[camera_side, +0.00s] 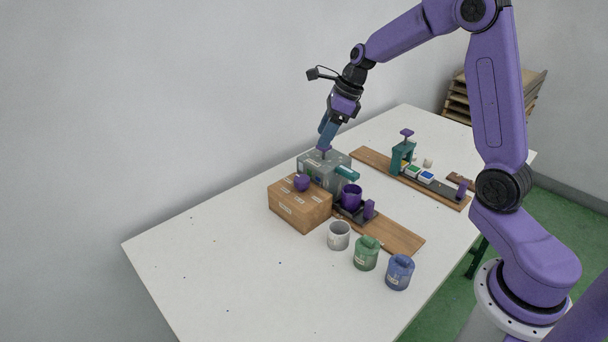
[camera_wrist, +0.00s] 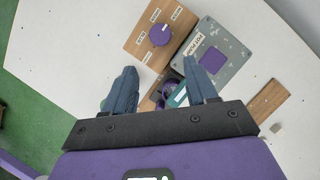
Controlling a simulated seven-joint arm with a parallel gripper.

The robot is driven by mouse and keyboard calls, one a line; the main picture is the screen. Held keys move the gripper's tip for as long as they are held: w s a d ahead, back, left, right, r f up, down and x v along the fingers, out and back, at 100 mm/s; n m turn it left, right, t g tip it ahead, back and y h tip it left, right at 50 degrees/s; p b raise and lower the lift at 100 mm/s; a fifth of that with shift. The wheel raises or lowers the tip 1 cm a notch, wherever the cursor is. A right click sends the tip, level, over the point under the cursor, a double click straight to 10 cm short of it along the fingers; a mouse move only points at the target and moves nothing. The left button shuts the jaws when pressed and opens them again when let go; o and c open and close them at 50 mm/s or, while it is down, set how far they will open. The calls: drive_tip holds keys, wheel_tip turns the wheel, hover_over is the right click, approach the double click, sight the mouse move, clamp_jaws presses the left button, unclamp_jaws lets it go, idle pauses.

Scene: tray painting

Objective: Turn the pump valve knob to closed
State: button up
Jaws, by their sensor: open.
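A round purple knob (camera_side: 302,183) sits on top of a wooden box (camera_side: 290,211). In the wrist view the knob (camera_wrist: 160,35) has small labels around it on the wooden box (camera_wrist: 133,42), too small to read surely. A grey box (camera_side: 312,170) with a purple top piece (camera_side: 323,151) and a teal spout (camera_side: 347,172) stands behind it. In the wrist view the purple piece (camera_wrist: 212,60) looks square. My gripper (camera_side: 326,144) points down above the grey box. Its fingers (camera_wrist: 160,64) are apart and empty, and the knob lies beyond the fingertips.
A purple cup (camera_side: 351,195) stands below the spout on a dark carriage over a wooden board (camera_side: 396,237). White (camera_side: 339,236), green (camera_side: 366,254) and blue (camera_side: 399,272) pots stand in front. A teal press (camera_side: 402,157) is at the back. The table's left part is clear.

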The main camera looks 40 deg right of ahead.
sight(302, 178)
drive_tip(key=x, duration=1.4)
drive_tip(key=shift+f, duration=0.2)
drive_tip(key=c, duration=0.8)
